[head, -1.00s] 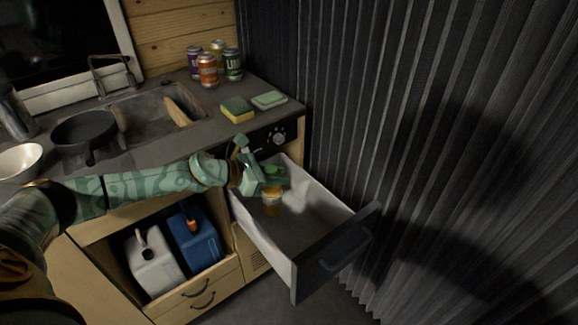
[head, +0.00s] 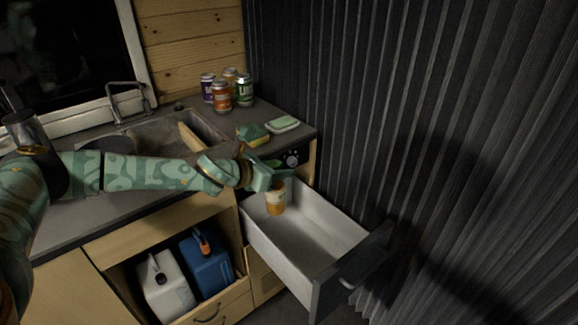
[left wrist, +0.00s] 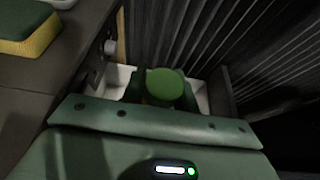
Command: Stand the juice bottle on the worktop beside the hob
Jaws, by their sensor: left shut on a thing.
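The juice bottle (head: 276,201) is orange with a pale label and a green cap. It hangs upright in my left gripper (head: 276,177), over the back of the open drawer. The fingers are shut around its upper part and hide some of it. In the left wrist view the green cap (left wrist: 166,85) shows between the fingers, with the body below hidden. The grey worktop (head: 72,214) lies to the left and behind, partly covered by my left arm. I cannot make out the hob. My right gripper is not in view.
The white drawer (head: 325,220) stands pulled out. A sponge (head: 253,134), a soap dish (head: 283,125) and several cans (head: 221,97) stand on the worktop near the sink (head: 157,137). A corrugated dark wall (head: 400,100) closes the right side. White (head: 165,288) and blue (head: 206,262) canisters sit below.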

